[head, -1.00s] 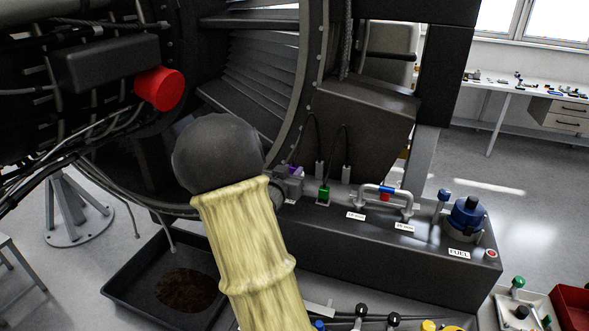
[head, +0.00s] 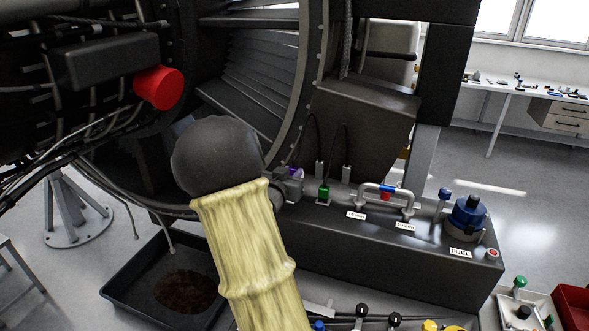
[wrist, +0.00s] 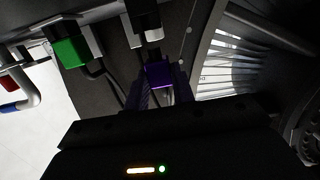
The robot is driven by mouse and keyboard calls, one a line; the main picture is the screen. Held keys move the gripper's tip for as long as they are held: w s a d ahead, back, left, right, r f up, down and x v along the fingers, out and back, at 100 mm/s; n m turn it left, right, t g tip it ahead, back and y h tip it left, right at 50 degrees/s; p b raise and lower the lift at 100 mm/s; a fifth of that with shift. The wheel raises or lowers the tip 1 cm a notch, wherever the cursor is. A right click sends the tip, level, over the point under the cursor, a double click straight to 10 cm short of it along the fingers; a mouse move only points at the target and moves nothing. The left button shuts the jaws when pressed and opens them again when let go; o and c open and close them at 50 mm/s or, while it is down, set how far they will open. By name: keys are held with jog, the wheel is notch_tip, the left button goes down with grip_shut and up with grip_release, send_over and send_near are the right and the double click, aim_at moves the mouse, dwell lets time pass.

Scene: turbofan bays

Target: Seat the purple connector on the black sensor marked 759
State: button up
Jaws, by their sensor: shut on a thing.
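The purple connector (wrist: 159,74) is between the fingers of my gripper (wrist: 160,88) in the wrist view, and the gripper is shut on it. Just above it in that view hangs a black block with a pale metal end (wrist: 154,34), perhaps the sensor. They look close, but I cannot tell whether they touch. No 759 mark is readable. In the head view a little of the purple connector (head: 295,171) shows beside my gripper, which is mostly hidden behind my arm.
A green connector (head: 324,191) with a black cable stands to the right; it also shows in the wrist view (wrist: 70,52). A pipe handle (head: 386,190) and a blue fuel cap (head: 467,215) are further right on the dark ledge. The dark engine casing (head: 365,130) rises close behind.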

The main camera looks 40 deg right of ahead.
jog(key=shift+f+b, duration=1.4)
jog(key=shift+b, duration=0.05)
dwell(1.6)
jog(key=o, duration=1.5)
jog(key=shift+c, duration=0.2)
notch_tip(320, 180, up, 7)
jog(key=p, duration=0.5)
jog(key=shift+p, duration=0.3)
